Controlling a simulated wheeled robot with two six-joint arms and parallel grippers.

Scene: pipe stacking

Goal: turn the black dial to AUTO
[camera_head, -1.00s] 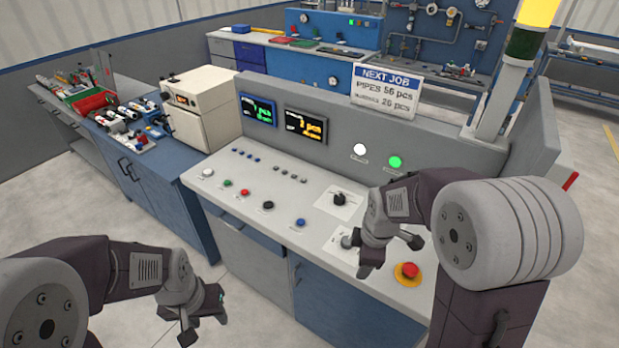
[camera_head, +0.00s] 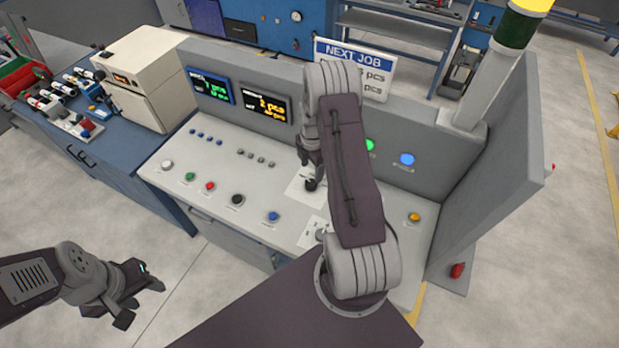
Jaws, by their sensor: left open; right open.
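The black dial (camera_head: 311,185) sits on a white label plate (camera_head: 297,192) on the sloped top of the control desk. The lettering on the plate is too small to read, and the dial's upper part is partly hidden by my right gripper. My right gripper (camera_head: 308,160) is open and points down just above the dial; I cannot tell whether it touches it. My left gripper (camera_head: 139,302) is open and empty, low at the left, in front of the desk and away from it.
A second, grey knob (camera_head: 321,235) stands nearer the desk's front edge, partly behind my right arm. Coloured push buttons line the desk, including red (camera_head: 210,186) and blue (camera_head: 273,216). An upright panel with screens (camera_head: 265,104) and a NEXT JOB sign (camera_head: 375,75) rises behind.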

